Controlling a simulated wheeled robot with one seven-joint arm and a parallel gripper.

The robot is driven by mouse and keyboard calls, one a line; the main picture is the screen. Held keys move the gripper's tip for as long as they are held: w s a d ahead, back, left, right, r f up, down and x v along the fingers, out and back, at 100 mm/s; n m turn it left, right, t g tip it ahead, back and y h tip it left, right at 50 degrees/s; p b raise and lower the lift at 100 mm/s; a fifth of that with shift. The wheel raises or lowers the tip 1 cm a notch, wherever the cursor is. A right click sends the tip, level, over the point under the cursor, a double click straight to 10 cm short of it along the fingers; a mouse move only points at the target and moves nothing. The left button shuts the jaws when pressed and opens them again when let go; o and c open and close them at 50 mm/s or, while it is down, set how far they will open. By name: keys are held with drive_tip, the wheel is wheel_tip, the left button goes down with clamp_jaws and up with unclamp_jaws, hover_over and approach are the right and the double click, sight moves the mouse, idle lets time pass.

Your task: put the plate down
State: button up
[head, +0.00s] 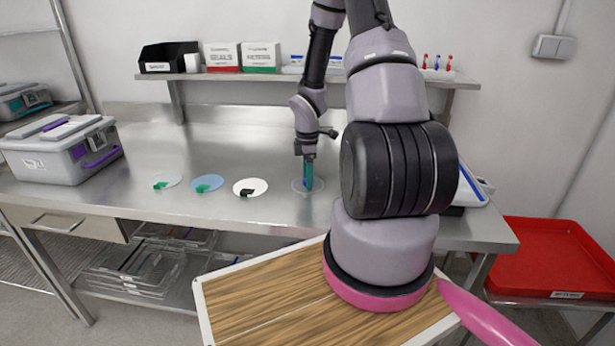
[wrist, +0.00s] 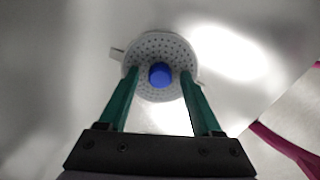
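The plate (wrist: 158,52) is a round grey perforated disc with a blue knob (wrist: 160,75) at its centre, seen in the wrist view. In the head view my gripper (head: 308,186) points down at a pale grey disc (head: 318,191) on the steel bench, and its teal fingers hide much of what is there. In the wrist view my gripper (wrist: 159,72) has its fingers apart, one on each side of the blue knob, with a visible gap on both sides. The fingertips overlap the plate in that view; whether they touch it, I cannot tell.
On the bench (head: 240,150), a pale disc (head: 174,178), a blue disc (head: 209,180) and a white disc (head: 257,184), each with a small item, lie to the left. A grey bin (head: 62,160) stands at far left. A shelf (head: 220,76) runs behind. A red tray (head: 560,260) is at right.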

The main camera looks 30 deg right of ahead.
drive_tip(key=s+a+r+m+t+h, duration=0.1)
drive_tip(key=s+a+r+m, duration=0.25)
drive_tip(key=r, duration=1.15)
drive_tip(key=s+a+r+m+t, duration=0.2)
drive_tip(key=r+m, duration=0.3)
drive_tip(key=r, duration=0.9)
drive_tip(key=s+a+r+m+t+y, duration=0.1)
drive_tip(key=s+a+r+m+t, duration=0.1)
drive_tip(key=s+r+m, duration=0.3)
drive_tip(key=s+a+r+m+t+y, duration=0.2)
drive_tip(key=s+a+r+m, duration=0.3)
drive_tip(key=s+r, duration=0.2)
drive_tip(key=shift+s+a, duration=0.25)
drive_tip(key=shift+s, duration=0.65)
drive_tip(key=shift+r+m, duration=0.1)
drive_tip(key=shift+m, duration=0.15)
